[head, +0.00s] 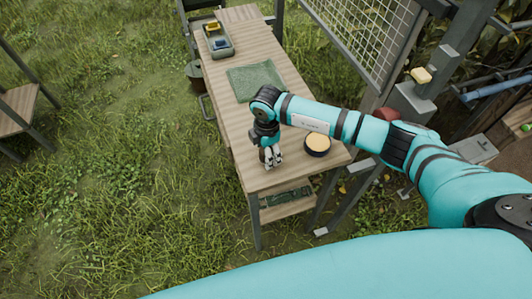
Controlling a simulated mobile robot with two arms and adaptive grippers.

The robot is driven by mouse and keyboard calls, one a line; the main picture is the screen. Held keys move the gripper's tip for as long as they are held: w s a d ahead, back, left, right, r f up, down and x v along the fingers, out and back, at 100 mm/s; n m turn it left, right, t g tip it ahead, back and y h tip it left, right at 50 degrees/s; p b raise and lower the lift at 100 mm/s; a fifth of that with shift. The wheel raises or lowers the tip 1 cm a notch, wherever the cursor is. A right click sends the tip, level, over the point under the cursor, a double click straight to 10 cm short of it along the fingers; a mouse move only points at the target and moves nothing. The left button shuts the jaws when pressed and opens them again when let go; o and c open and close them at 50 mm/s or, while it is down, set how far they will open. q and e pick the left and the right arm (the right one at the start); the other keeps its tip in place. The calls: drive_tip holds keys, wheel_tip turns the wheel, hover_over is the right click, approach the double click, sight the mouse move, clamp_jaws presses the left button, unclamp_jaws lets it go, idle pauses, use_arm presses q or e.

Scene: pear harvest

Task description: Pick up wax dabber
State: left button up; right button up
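My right gripper (271,161) points down at the near end of the slatted wooden table (240,130). Its fingers are small here, and I cannot tell whether they are open or shut, or whether anything is between them. A round dark tin with a pale yellow top (317,144) stands on the table to the right of the gripper, apart from it. I cannot make out a wax dabber for certain; the gripper and arm hide part of the tabletop. My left gripper is out of view.
A green cloth (256,80) lies mid-table. A grey tray (217,40) with yellow and blue items sits at the far end. A wire mesh panel (370,30) and a grey post with a yellow block (421,75) stand on the right.

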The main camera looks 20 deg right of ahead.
drive_tip(key=c, duration=1.3)
drive_tip(key=shift+o, duration=0.2)
drive_tip(key=shift+r, duration=0.1)
drive_tip(key=shift+r+b, duration=0.35)
drive_tip(key=shift+r, duration=0.05)
wheel_tip(320, 180, up, 2)
drive_tip(key=shift+r+b, duration=0.15)
drive_tip(key=shift+b, duration=0.5)
drive_tip(key=s+d+r+b, duration=0.1)
drive_tip(key=s+b, duration=0.1)
drive_tip(key=s, duration=0.6)
drive_tip(key=s+d+b, duration=0.2)
drive_tip(key=s, duration=0.5)
drive_tip(key=shift+s+d+r, duration=0.15)
drive_tip(key=shift+s+r, duration=0.25)
drive_tip(key=o, duration=0.6)
drive_tip(key=c, duration=0.5)
